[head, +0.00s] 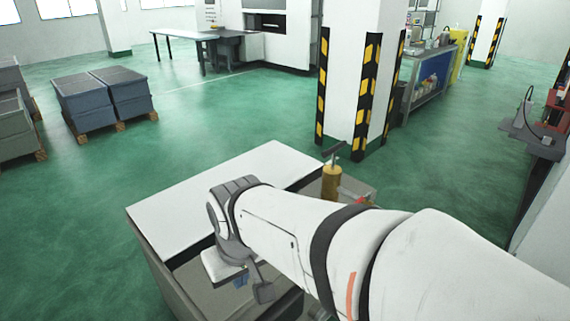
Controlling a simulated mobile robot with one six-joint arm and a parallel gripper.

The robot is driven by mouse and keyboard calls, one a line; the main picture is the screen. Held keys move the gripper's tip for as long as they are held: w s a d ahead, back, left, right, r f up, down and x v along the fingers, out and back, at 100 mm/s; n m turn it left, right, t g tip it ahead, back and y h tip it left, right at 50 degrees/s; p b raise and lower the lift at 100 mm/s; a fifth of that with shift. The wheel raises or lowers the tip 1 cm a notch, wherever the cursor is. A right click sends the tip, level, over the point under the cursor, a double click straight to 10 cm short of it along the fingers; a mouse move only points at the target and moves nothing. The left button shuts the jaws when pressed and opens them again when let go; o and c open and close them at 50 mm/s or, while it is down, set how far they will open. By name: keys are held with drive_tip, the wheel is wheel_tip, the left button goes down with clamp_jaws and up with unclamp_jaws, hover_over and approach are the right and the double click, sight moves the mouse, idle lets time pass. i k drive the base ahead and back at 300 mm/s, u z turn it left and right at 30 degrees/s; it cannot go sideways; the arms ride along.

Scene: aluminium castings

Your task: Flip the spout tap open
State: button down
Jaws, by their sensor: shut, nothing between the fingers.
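A yellow-brass upright cylinder (331,184) with a dark bar-shaped handle (335,151) across its top stands at the far right end of the bench, beyond my arm. A small red part (361,201) shows beside its foot, partly covered by my arm; I cannot tell whether it is the spout tap. My arm reaches in from the right, across the bench. My gripper (262,290) hangs at its end, low over the near part of the bench, shut and empty. It is well apart from the brass cylinder. A small blue patch (241,281) shows next to it.
The bench has a pale flat top (225,190) and a lower grey area under my arm. A pillar (352,70) with yellow-black guards stands behind it. Grey crates on pallets (103,98) stand at left. Green floor between is clear.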

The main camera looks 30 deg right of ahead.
sight(368, 195)
drive_tip(key=z, duration=1.55)
drive_tip(key=k, duration=0.75)
drive_tip(key=z, duration=0.4)
drive_tip(key=i, duration=1.75)
drive_tip(key=u, duration=0.5)
